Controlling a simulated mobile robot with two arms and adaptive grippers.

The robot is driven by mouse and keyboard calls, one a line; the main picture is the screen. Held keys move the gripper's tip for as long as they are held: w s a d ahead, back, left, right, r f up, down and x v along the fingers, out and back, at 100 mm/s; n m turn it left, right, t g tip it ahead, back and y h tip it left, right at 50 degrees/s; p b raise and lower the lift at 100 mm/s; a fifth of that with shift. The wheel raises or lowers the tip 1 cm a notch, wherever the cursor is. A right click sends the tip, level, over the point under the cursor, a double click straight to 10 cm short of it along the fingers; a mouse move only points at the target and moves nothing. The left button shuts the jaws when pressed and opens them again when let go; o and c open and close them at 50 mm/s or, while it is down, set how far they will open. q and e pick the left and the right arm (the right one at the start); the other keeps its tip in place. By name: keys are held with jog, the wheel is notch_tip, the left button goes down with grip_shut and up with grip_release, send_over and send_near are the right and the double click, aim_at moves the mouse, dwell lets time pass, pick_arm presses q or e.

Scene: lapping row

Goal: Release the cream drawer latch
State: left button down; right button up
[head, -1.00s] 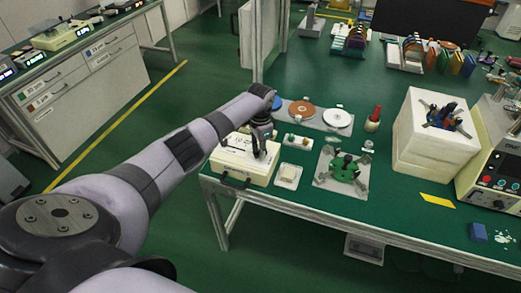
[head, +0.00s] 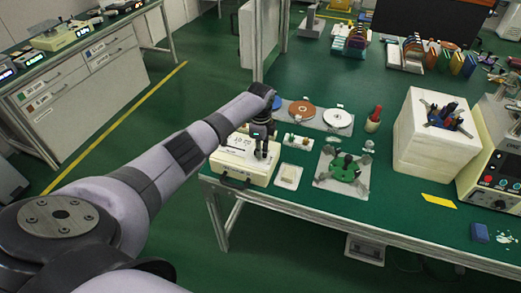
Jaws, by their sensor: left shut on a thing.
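The cream drawer box (head: 232,168) sits at the near left corner of the green bench, with a dark handle (head: 234,183) on its front and dark writing on its top. My left gripper (head: 261,156) points down at the right part of the box's top. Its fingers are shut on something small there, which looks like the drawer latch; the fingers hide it. The drawer looks closed. My right gripper is not in view.
To the right of the box lie a small pale block (head: 288,175) and a green fixture on a plate (head: 344,170). Behind are coloured discs (head: 301,111) and a red-topped bottle (head: 374,119). A white foam block (head: 430,140) stands further right. The bench front between is mostly clear.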

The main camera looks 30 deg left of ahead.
pick_arm(q)
jog(key=shift+w+r, duration=0.1)
dwell(0.5)
jog(key=c, duration=1.6)
grip_release()
jog(key=shift+o, duration=0.2)
notch_tip(320, 180, up, 12)
